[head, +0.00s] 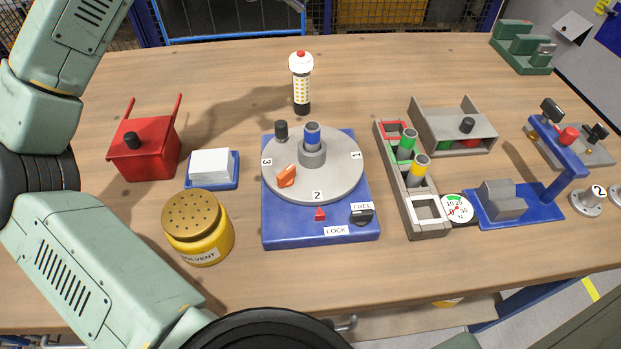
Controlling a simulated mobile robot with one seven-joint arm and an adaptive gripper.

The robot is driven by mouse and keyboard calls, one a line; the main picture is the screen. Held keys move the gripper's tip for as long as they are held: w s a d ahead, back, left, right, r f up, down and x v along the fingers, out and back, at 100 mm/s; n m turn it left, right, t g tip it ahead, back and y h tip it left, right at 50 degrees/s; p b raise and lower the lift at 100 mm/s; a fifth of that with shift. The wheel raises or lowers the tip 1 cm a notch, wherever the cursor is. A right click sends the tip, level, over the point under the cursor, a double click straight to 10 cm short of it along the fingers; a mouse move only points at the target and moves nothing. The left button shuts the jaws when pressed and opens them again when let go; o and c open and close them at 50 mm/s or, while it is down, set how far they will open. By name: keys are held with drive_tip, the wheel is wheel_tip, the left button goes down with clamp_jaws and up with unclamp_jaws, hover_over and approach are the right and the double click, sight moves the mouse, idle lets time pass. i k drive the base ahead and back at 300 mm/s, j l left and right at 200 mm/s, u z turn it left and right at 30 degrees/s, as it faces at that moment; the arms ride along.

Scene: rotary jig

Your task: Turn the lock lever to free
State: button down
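The rotary jig has a blue base (280,233) with a round grey turntable (335,180) on top. The lock lever (361,216) is a small black part at the base's front right corner. A FREE label (362,206) lies just behind it and a LOCK label (335,230) lies to its front left. I cannot tell clearly which label the lever points to. My arm shows at the left and bottom, but my gripper is out of view.
A yellow solvent can (198,230) stands to the left. A grey rack (393,180) and a gauge (457,209) stand to the right. The wood in front of the jig is clear.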

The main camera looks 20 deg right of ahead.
sight(360, 219)
drive_tip(key=z, duration=0.8)
drive_tip(key=k+j+z, duration=0.15)
drive_tip(key=k+j, duration=0.15)
drive_tip(key=k, duration=0.15)
drive_tip(key=k+j+z, duration=0.2)
drive_tip(key=k, duration=0.3)
